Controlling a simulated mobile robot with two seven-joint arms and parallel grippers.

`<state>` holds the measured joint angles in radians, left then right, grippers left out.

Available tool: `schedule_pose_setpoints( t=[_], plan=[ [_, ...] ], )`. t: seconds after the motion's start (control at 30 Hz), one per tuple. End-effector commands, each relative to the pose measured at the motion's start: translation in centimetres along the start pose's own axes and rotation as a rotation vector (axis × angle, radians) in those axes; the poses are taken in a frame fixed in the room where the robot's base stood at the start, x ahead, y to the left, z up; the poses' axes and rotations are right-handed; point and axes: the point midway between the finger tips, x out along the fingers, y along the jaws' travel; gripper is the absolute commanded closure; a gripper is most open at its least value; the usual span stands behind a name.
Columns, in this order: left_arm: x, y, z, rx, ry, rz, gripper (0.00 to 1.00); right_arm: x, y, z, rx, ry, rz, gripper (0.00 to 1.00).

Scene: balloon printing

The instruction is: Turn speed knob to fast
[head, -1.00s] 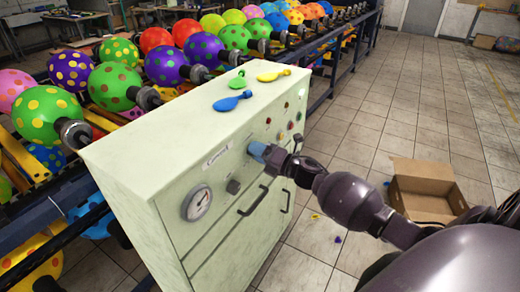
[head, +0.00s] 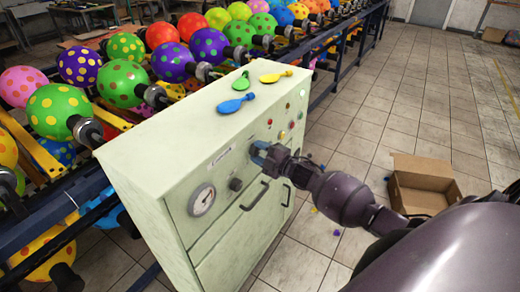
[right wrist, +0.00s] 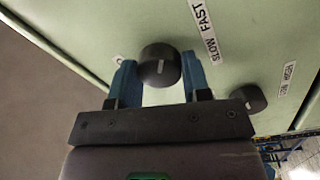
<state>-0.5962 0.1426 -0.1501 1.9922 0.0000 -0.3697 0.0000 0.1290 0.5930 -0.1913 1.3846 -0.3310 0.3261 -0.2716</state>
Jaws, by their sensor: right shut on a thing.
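The speed knob (right wrist: 158,66) is a round black dial with a white pointer line, on the pale green cabinet front, beside a label reading SLOW FAST (right wrist: 204,30). In the right wrist view the pointer line runs roughly up and down the picture. My right gripper (right wrist: 160,76) has its blue fingers on both sides of the knob, shut on it. In the head view my right gripper (head: 262,153) is at the upper cabinet front and hides the knob. My left gripper is not in view.
A second black knob (right wrist: 249,97) sits near the right finger. The cabinet (head: 130,160) has a round gauge (head: 202,199), dark handles and small coloured lights; deflated balloons (head: 237,104) lie on top. Balloon racks stand behind. An open cardboard box (head: 425,185) is on the floor at right.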

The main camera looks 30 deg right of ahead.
Motion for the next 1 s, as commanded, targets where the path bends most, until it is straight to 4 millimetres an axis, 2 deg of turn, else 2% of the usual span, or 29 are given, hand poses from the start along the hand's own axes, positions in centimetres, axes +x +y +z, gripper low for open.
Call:
schedule_pose_setpoints(
  t=[0.3, 0.8, 0.83, 1.0],
  plan=[
    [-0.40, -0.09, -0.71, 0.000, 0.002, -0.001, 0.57, 0.03, 0.06, -0.05, 0.105, -0.006, -0.002, 0.80],
    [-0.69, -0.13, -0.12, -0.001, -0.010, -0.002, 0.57, 0.01, -0.01, -0.03, 0.123, -0.008, -0.002, 0.80],
    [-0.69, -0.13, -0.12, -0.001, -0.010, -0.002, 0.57, 0.01, -0.01, -0.03, 0.123, -0.008, -0.002, 0.53],
    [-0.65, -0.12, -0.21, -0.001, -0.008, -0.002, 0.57, 0.01, -0.01, -0.03, 0.122, -0.008, -0.002, 0.31]
  ],
)
